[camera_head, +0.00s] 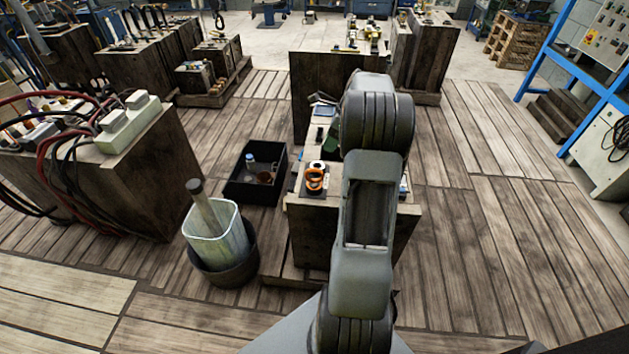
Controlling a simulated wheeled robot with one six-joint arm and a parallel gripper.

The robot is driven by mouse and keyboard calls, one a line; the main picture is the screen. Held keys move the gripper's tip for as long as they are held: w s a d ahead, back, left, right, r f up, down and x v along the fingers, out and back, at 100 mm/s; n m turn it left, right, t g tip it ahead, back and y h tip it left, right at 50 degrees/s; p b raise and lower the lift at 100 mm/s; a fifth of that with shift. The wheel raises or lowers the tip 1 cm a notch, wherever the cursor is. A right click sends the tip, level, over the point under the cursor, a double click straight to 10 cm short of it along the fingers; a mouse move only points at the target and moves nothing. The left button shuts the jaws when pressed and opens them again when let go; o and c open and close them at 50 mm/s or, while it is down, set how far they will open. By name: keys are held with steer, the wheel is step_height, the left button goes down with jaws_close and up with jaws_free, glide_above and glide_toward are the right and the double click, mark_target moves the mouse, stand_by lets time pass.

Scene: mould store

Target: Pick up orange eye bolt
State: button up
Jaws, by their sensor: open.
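The orange eye bolt (314,182) shows as orange rings on a dark pad, near the front left corner of a dark wooden block's top. It sits just left of my arm. My arm reaches forward over the block and covers much of its right side. My gripper is not visible; the arm hides whatever lies behind it.
A white ring-shaped item (317,166) stands close behind the eye bolt, with a green item (332,142) and other small things farther back. A black crate (238,187) and a pale bucket (216,246) in a dark tub stand on the floor left.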

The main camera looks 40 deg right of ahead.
mark_target(314, 171)
steer(key=b+x, duration=0.2)
steer(key=x, duration=1)
steer(key=shift+a, duration=0.1)
steer(key=shift+c, duration=0.4)
jaws_close()
